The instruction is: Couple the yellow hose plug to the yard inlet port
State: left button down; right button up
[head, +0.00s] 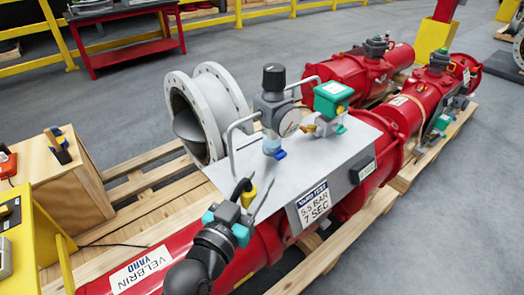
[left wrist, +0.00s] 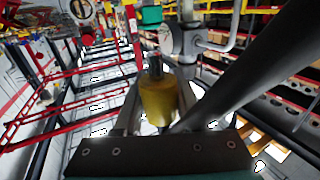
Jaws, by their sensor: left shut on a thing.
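My left gripper (head: 247,200) is over the near left part of the grey panel, shut on the yellow hose plug (head: 248,192). In the left wrist view the yellow plug (left wrist: 158,100) sits between the fingers, its metal tip pointing away from the camera. The black hose (left wrist: 250,65) runs off to the upper right there. The plug is apart from the regulator unit (head: 273,105), which stands on the panel with a gauge and a blue part at its foot. I cannot clearly pick out the yard inlet port. My right gripper is not in view.
The grey panel (head: 345,150) has a raised metal rail (head: 232,140) near the regulator and a green box (head: 333,92) behind. Red actuator cylinders (head: 420,95) lie on wooden pallets. A flanged grey pipe piece (head: 205,110) stands behind. A wooden crate (head: 60,190) is at left.

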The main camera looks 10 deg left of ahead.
pick_arm(q)
jog(key=w+a+f+m+h+b, duration=0.1)
jog(key=w+a+f+h, duration=0.1)
jog(key=w, duration=1.1)
jog(key=shift+w+a+f+g, duration=0.15)
jog(key=shift+a+f+g, duration=0.15)
jog(key=shift+a+f, duration=0.35)
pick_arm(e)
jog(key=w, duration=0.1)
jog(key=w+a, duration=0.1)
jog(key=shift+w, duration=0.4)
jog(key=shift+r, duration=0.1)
pick_arm(q)
jog(key=shift+f+b, duration=2.3)
jog(key=shift+f, duration=0.65)
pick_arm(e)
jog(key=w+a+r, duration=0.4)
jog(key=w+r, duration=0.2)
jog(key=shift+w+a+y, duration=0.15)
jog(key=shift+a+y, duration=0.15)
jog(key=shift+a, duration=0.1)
